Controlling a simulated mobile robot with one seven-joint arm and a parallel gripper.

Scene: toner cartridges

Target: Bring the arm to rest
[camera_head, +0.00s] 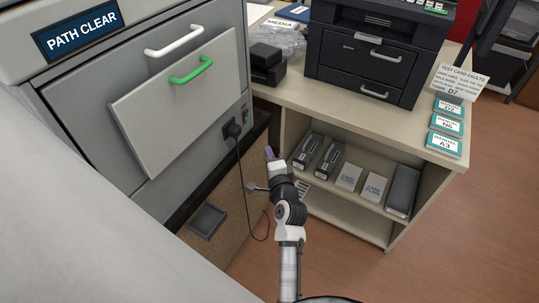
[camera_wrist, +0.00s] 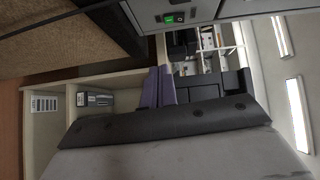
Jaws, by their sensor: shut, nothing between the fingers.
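My gripper (camera_head: 269,154) is at the end of my raised arm, in the middle of the head view. It is in front of the gap between the grey machine and the shelf unit. In the wrist view its two purple fingers (camera_wrist: 157,88) lie close together, shut and empty. The fingertips appear apart from everything around them. The wrist view looks sideways across the shelf unit and the machine.
The grey machine (camera_head: 185,100) with a green-handled panel stands at left, its black power cord (camera_head: 243,190) hanging close by my gripper. The shelf unit (camera_head: 330,216) holds toner cartridges (camera_head: 329,160) and boxes; a black printer (camera_head: 370,50) stands on top. Floor (camera_head: 480,230) is clear at right.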

